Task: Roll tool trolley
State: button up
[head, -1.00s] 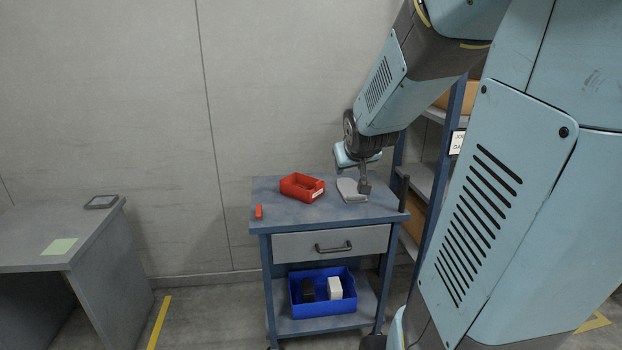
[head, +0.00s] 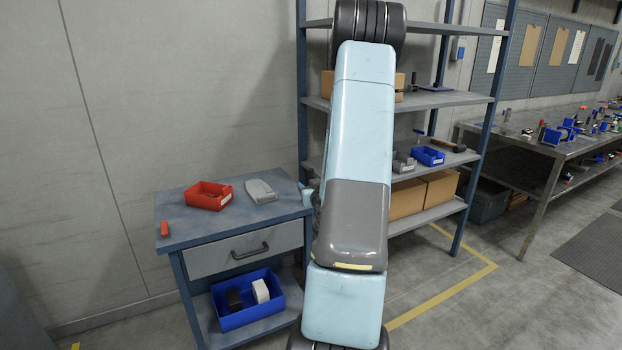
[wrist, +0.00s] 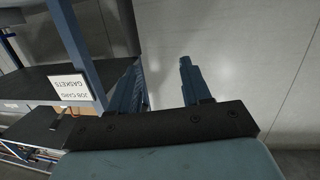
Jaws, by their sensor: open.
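The tool trolley (head: 247,255) stands against the wall in the head view, with a blue frame, a grey drawer and a lower shelf. A red bin (head: 208,195), a grey device (head: 260,190) and a small red block (head: 164,229) are on its top. A blue bin (head: 247,302) with a black and a white item sits on the lower shelf. My arm hides the trolley's right end in the head view. My gripper (wrist: 158,80) shows in the wrist view, open and empty, its fingers apart before a grey wall. The trolley is not clearly seen there.
A shelf rack (head: 402,104) with boxes and small bins stands right behind my arm. A workbench (head: 545,140) full of parts is further right. A rack label (wrist: 70,88) is left of my fingers in the wrist view. Floor at the right front is clear.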

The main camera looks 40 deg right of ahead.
aim_at(311, 178)
jog(key=s+d+f+m+t+h, duration=0.1)
jog(key=s+d+f, duration=0.2)
jog(key=x, duration=1.4)
jog(key=shift+d+r, duration=0.2)
jog(key=shift+r, duration=0.05)
jog(key=shift+c, duration=0.2)
grip_shut()
